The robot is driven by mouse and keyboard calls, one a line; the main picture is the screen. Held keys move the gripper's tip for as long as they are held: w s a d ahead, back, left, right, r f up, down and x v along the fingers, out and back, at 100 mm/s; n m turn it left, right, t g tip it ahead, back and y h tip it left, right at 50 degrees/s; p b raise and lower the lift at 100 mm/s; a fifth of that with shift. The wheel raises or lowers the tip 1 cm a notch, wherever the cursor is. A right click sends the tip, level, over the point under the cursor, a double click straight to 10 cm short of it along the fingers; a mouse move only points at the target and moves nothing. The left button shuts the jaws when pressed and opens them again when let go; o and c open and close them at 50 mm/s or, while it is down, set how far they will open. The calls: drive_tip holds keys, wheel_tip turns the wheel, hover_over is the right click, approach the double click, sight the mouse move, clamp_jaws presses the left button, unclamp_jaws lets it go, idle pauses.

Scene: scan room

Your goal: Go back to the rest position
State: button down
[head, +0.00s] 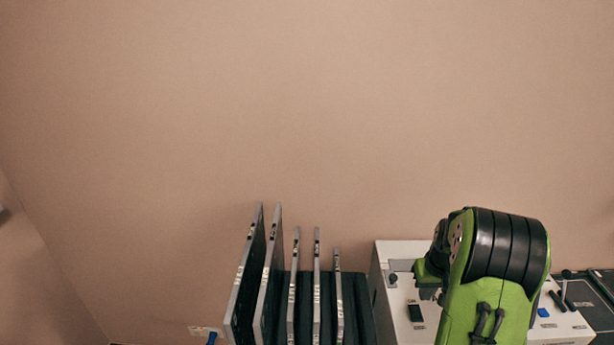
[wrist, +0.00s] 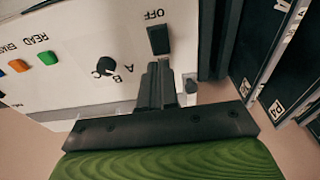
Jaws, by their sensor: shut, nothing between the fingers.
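My arm, green with black bands, stands at the right in the head view. My gripper (wrist: 156,78) shows in the wrist view with its dark fingers together and nothing between them. It is over the white control panel (wrist: 85,40), close to the black OFF switch (wrist: 159,40) and the A-B-C knob (wrist: 106,66). I cannot tell its height above the panel. In the head view the arm hides part of the white machine (head: 386,318), and the fingertips are hard to make out.
Several upright grey plates (head: 246,280) stand in a dark rack (head: 358,300) left of the machine. A dark slab (head: 590,300) lies at far right. The wall above is bare.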

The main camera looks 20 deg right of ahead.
drive_tip(key=s+a+r+n+t, duration=0.1)
drive_tip(key=s+a+r, duration=0.3)
drive_tip(key=a+r, duration=1)
drive_tip(key=s+a+r+n+t, duration=0.2)
drive_tip(key=s+a+r, duration=0.1)
drive_tip(key=s+a, duration=0.9)
drive_tip(key=s, duration=0.4)
drive_tip(key=shift+r+t, duration=0.35)
drive_tip(key=shift+t, duration=0.05)
